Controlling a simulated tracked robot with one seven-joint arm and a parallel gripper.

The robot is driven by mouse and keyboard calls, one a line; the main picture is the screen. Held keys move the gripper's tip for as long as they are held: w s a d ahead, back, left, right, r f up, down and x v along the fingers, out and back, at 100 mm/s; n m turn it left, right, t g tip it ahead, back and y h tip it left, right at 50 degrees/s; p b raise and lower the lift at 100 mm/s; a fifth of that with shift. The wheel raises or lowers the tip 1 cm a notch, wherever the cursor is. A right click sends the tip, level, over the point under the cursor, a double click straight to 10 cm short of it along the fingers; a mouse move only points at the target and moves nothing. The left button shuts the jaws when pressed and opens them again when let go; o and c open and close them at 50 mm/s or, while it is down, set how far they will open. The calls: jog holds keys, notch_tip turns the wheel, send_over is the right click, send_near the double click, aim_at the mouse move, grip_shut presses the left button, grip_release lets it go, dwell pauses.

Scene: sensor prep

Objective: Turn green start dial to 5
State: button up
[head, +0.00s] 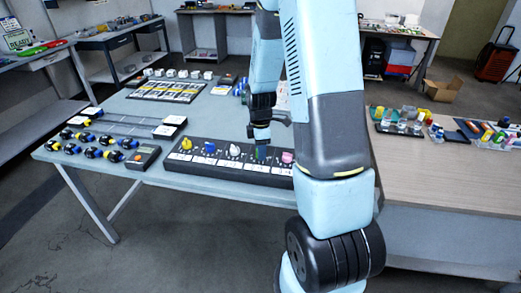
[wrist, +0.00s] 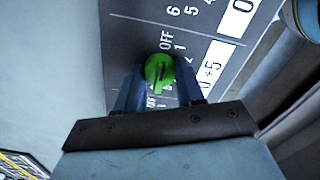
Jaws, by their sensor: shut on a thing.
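The green start dial (wrist: 158,70) is a round green knob on a dark panel, between my gripper's two fingers in the wrist view. My gripper (wrist: 159,78) is shut on it from above. A dark line on the knob runs toward the lower part of the picture; the number it points at cannot be read. OFF, 1 and 2 are printed around its upper right side, and the fingers hide other marks. In the head view my gripper (head: 260,142) is down at the dark dial panel (head: 225,178), and the green dial (head: 259,153) shows just under it.
A yellow knob (head: 187,144), a blue knob (head: 210,148) and a white knob (head: 235,150) stand left of the green dial; a pink knob (head: 287,157) stands right. A handheld meter (head: 143,156) lies left of the panel.

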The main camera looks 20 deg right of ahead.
jog(key=m, duration=0.8)
jog(key=shift+m, duration=0.3)
jog(key=m, duration=0.3)
jog(key=shift+m, duration=0.3)
jog(key=m, duration=0.4)
jog(key=shift+w+m, duration=0.1)
jog(key=shift+m, duration=0.2)
jog(key=m, duration=1.2)
jog(key=shift+r+m, duration=0.1)
jog(key=shift+m, duration=0.3)
